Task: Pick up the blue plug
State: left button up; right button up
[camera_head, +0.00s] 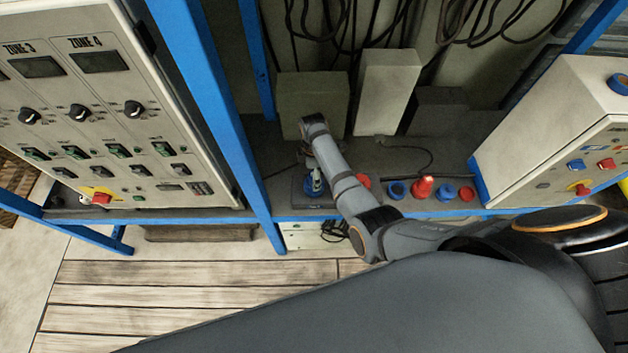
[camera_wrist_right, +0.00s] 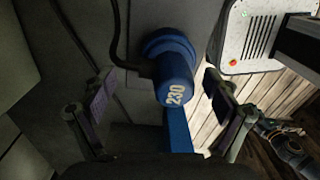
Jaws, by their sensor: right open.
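The blue plug (camera_wrist_right: 174,82), marked 230, stands out toward the camera in the right wrist view, with a dark cable at its left. My right gripper (camera_wrist_right: 160,90) is open, with one finger left of the plug and one right of it. Gaps show on both sides, and neither finger appears to touch it. In the head view, blue of the plug (camera_head: 313,186) shows at the shelf's front, partly hidden by my right wrist. My left gripper is not in view.
Blue rings (camera_head: 398,190), a red plug-like piece (camera_head: 423,187) and other red pieces line the shelf front to the right. A pale block (camera_head: 385,90) and a grey-green box (camera_head: 298,100) stand behind. A blue post (camera_head: 215,110) rises at the left. A control box (camera_head: 560,135) stands right.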

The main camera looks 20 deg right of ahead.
jog(key=shift+f, duration=0.2)
jog(key=shift+r, duration=0.1)
jog(key=c, duration=1.3)
